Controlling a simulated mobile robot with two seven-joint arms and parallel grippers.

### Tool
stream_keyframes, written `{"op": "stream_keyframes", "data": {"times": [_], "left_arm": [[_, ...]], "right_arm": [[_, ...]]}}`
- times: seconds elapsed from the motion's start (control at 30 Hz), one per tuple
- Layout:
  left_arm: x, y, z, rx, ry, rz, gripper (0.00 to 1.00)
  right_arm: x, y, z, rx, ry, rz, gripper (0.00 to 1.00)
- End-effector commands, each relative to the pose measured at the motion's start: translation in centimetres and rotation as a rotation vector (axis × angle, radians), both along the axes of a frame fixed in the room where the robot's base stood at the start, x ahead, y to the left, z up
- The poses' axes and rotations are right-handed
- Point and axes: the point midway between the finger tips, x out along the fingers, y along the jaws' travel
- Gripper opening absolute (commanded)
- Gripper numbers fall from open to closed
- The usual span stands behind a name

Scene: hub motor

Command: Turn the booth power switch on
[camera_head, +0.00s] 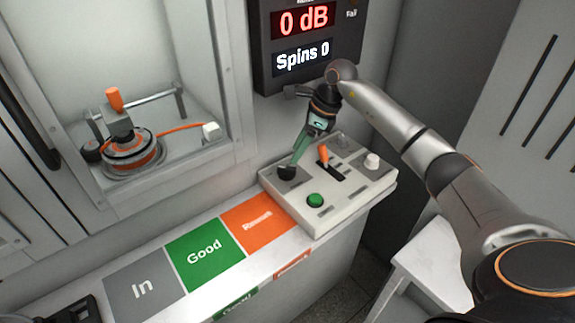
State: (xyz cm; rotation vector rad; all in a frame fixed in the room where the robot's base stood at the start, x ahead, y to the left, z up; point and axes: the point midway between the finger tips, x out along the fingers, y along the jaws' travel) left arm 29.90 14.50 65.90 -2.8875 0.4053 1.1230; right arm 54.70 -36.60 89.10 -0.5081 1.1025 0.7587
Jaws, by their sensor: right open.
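A pale control box (330,215) sits at the right end of the counter. On its top are an orange-tipped lever (323,154) in a black slot, a green button (315,200), a white knob (372,160) and a dark switch-like part (287,173) at the left. No readable label shows which one is the booth power switch. My right gripper (294,162) comes down from above, its teal fingers open, with the tips right at the dark part. Whether they touch it is unclear, and the fingers partly hide it. My left gripper is not in view.
A display (305,38) on the back wall reads "0 dB" and "Spins 0". A booth recess at left holds a motor (130,150) with an orange cable. Grey "In", green "Good" and orange "Rework" pads (205,252) line the counter. A white stand (430,262) is at lower right.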

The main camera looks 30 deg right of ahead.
Motion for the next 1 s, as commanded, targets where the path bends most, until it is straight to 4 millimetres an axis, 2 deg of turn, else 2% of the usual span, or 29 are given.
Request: {"op": "stream_keyframes", "data": {"times": [0.1, 0.3, 0.5, 0.73, 0.77, 1.0], "left_arm": [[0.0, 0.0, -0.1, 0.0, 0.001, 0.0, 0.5], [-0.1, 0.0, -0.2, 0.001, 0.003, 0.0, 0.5], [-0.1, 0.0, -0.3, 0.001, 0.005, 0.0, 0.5], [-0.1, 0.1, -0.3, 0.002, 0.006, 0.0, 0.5], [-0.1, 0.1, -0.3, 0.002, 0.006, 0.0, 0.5], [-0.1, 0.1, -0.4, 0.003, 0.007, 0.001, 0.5]], "right_arm": [[0.6, 0.9, -2.4, 0.004, 0.001, 0.0, 0.51], [1.4, 1.7, -5.1, 0.004, 0.001, 0.0, 0.51], [1.7, 2.0, -6.1, 0.002, -0.001, 0.0, 0.51], [1.7, 2.0, -6.1, 0.002, -0.001, 0.0, 0.51], [1.7, 2.0, -6.1, 0.002, -0.001, 0.0, 0.5], [1.7, 2.0, -6.1, 0.002, -0.001, 0.0, 0.23]]}}
